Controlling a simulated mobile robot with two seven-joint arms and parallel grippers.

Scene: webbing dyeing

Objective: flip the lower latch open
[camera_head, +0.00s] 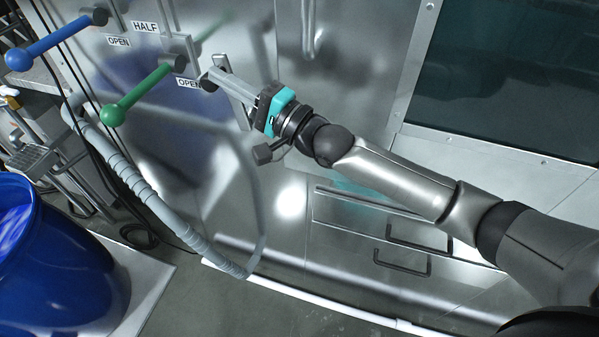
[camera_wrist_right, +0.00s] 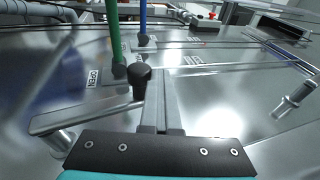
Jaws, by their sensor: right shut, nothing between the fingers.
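My right gripper (camera_head: 217,70) reaches in from the right toward the steel panel, its two fingers shut together and empty. In the right wrist view the closed fingers (camera_wrist_right: 158,80) point away from the camera. A black knob (camera_head: 207,82) sits right beside the fingertips; in the wrist view this knob (camera_wrist_right: 141,73) is just left of them. A metal bar (camera_wrist_right: 85,114) runs left from below the knob and looks like part of the lower latch. In the head view my gripper hides part of the latch. I cannot tell whether fingers and knob touch. My left gripper is not in view.
A green-knobbed lever (camera_head: 139,94) and a blue-knobbed lever (camera_head: 58,40) stick out left of the gripper, near OPEN and HALF labels. A grey hose (camera_head: 130,170) hangs below. A blue barrel (camera_head: 60,270) stands at lower left. Black drawer handles (camera_head: 402,262) are below the arm.

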